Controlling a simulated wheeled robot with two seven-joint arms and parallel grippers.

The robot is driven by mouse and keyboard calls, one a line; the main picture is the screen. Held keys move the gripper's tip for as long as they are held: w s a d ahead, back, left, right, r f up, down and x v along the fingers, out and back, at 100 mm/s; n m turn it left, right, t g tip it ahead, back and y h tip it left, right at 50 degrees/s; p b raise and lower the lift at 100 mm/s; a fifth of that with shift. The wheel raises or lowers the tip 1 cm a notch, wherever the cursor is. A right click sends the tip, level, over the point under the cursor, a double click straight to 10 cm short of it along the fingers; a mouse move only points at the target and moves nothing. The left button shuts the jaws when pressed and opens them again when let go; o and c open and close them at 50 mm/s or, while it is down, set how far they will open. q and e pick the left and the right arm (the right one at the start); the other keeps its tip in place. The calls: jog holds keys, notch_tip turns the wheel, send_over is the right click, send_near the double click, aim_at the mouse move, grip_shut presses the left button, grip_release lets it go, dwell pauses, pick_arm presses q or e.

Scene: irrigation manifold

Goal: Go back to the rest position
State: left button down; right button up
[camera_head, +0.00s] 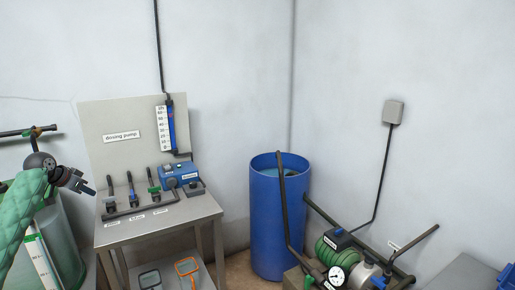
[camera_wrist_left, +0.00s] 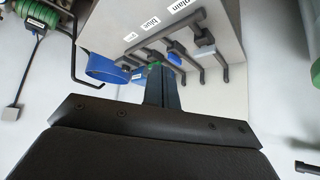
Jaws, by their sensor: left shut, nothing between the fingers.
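My left arm in its green sleeve comes in from the left in the head view. Its gripper (camera_head: 88,188) is in the air at the left of the dosing bench (camera_head: 165,218), short of the manifold. In the left wrist view the two dark fingers (camera_wrist_left: 162,82) are together with nothing between them. Beyond them is the manifold (camera_wrist_left: 180,35), upside down, with grey, blue and green valve handles and labels, two reading "plain" and "blue". The same manifold (camera_head: 140,209) shows on the bench in the head view. My right gripper is out of view.
A blue pump (camera_head: 176,174) and a back panel (camera_head: 112,115) marked "dosing pump" are on the bench. A blue barrel (camera_head: 277,228) stands right of it. A pump with a green motor (camera_head: 336,250) and pipes is at the lower right. A greenish tank (camera_head: 66,245) is lower left.

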pick_arm(q)
jog(key=d+f+n+y, duration=0.1)
jog(key=d+f, duration=0.3)
jog(key=d+f+t+y, duration=0.1)
jog(key=d+f+y, duration=0.1)
jog(key=d+f, duration=0.2)
jog(key=d+f+n+y, duration=0.1)
jog(key=d+f, duration=0.2)
jog(key=f, duration=0.1)
jog(key=shift+w+d+n, duration=0.3)
jog(key=shift+w+d, duration=0.1)
jog(key=s+d+f+g, duration=0.1)
jog(key=s+d+f, duration=0.7)
jog(key=f, duration=0.2)
jog(key=s+d+f, duration=0.7)
jog(key=f, duration=0.4)
jog(key=s+d+f+g, duration=0.1)
jog(key=s+d+f, duration=0.7)
jog(key=f, duration=0.2)
jog(key=s+d+f+g, duration=0.1)
jog(key=s+d+f, duration=0.3)
jog(key=s, duration=0.7)
jog(key=s+d+f+g+h, duration=0.1)
jog(key=s+d+f, duration=0.3)
jog(key=s+f, duration=0.4)
jog(key=s+d+f+g, duration=0.3)
jog(key=s+f, duration=0.3)
jog(key=s, duration=0.8)
jog(key=shift+d+h, duration=0.4)
jog(key=shift+d, duration=0.25)
